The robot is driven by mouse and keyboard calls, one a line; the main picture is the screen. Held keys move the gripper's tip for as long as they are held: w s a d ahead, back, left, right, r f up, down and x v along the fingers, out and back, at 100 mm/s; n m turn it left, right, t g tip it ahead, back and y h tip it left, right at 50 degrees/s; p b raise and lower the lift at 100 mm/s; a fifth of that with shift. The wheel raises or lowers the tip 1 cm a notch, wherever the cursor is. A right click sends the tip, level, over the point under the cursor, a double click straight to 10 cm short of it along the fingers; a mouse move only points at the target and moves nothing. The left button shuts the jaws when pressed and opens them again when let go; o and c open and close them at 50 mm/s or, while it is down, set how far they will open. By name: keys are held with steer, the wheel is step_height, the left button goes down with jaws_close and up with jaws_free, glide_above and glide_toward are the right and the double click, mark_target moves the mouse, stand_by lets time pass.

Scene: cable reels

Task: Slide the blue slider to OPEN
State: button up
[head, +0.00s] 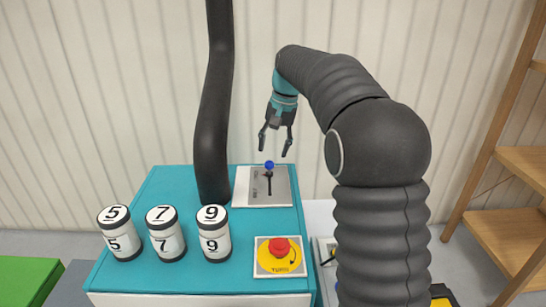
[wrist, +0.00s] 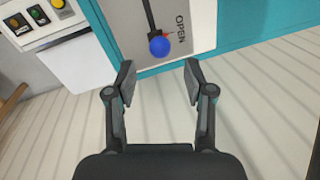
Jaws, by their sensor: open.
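The blue slider (head: 269,165) is a round blue knob on a dark stem, on a grey panel (head: 282,187) at the back of the teal-topped cabinet. In the wrist view the blue knob (wrist: 159,46) is at the end of a dark slot, beside a small red mark and the word OPEN (wrist: 181,29) on the panel. My gripper (head: 276,146) is open and empty, above the knob in the head view. In the wrist view my gripper (wrist: 159,78) has its fingers spread, with the knob ahead of the gap, and I see no contact.
Three white cylinders marked 5 (head: 122,236), 7 (head: 164,236) and 9 (head: 213,236) stand at the front left of the cabinet top (head: 158,190). A red emergency knob (head: 280,248) sits at front right. A thick dark pipe (head: 213,120) rises left of the panel. Wooden shelves (head: 510,220) stand at right.

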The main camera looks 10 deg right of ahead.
step_height(320, 180, up, 7)
steer(key=d, duration=0.1)
steer(key=shift+s+d+r, duration=0.15)
steer(key=shift+s+d, duration=0.1)
steer(key=shift+d, duration=0.05)
steer(key=shift+s, duration=0.1)
steer(key=s+r+t, duration=0.1)
steer(key=s+r, duration=0.1)
steer(key=s, duration=0.7)
steer(key=s+d+f+n+t, duration=0.1)
steer(key=s+f, duration=0.4)
steer(key=s, duration=0.3)
steer(key=s+d+f+n+t+h, duration=0.1)
steer(key=s+f, duration=0.3)
steer(key=s, duration=0.5)
steer(key=s+d+f+n+t+h, duration=0.1)
steer(key=s+f+t, duration=0.1)
steer(key=s+f, duration=0.3)
steer(key=s, duration=0.3)
steer(key=shift+s+d+f+n, duration=0.3)
steer(key=shift+s+f, duration=0.05)
stand_by(0.8)
